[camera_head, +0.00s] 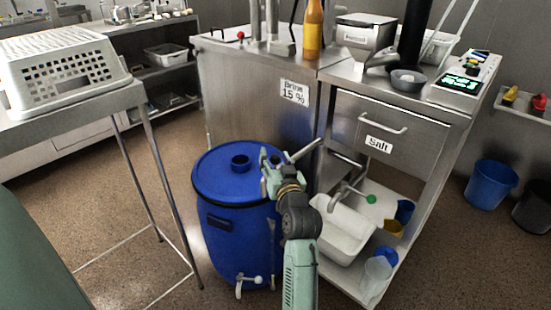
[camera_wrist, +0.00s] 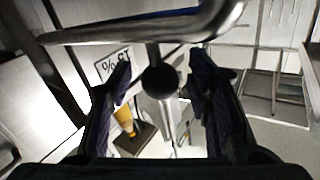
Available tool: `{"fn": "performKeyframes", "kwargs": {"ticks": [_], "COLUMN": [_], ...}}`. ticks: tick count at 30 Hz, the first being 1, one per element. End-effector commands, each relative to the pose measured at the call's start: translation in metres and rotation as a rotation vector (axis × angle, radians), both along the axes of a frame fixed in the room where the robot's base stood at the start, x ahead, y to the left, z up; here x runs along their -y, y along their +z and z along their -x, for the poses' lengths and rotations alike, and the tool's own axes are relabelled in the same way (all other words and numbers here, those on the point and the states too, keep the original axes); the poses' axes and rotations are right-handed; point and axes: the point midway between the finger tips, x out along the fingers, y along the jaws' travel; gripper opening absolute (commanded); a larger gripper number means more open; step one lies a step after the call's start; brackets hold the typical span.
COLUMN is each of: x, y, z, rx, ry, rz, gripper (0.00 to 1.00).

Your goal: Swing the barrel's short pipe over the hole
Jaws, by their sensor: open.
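The blue barrel (camera_head: 235,190) stands on the floor, with a dark round hole (camera_head: 240,161) in its lid. My gripper (camera_head: 273,160) is over the right part of the lid, right of the hole. A short silver pipe (camera_head: 304,150) shows beyond my gripper, pointing up and right, away from the hole; my gripper hides its other end. In the wrist view the curved metal pipe (camera_wrist: 125,32) crosses the top. A dark ball knob (camera_wrist: 160,80) on a stem shows between the two open fingers (camera_wrist: 163,75); I cannot tell whether they touch it.
A steel counter (camera_head: 265,85) stands close behind the barrel. A cart with a drawer (camera_head: 385,122) and a white tub (camera_head: 342,228) is at the right. A table with a perforated white basket (camera_head: 62,72) is at the left. A small tap (camera_head: 250,280) sits low on the barrel.

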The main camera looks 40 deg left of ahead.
Motion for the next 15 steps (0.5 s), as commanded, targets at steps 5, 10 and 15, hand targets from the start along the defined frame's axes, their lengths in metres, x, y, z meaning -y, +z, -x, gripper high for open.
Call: {"fn": "performKeyframes", "kwargs": {"ticks": [5, 10, 15], "x": [0.0002, 0.0002, 0.0003], "y": [0.0000, 0.0000, 0.0000], "z": [0.0001, 0.0003, 0.0002], "rx": [0.000, 0.000, 0.000], "ry": [0.000, 0.000, 0.000], "rz": [0.000, 0.000, 0.000], "gripper": [0.42, 0.30, 0.19]}}
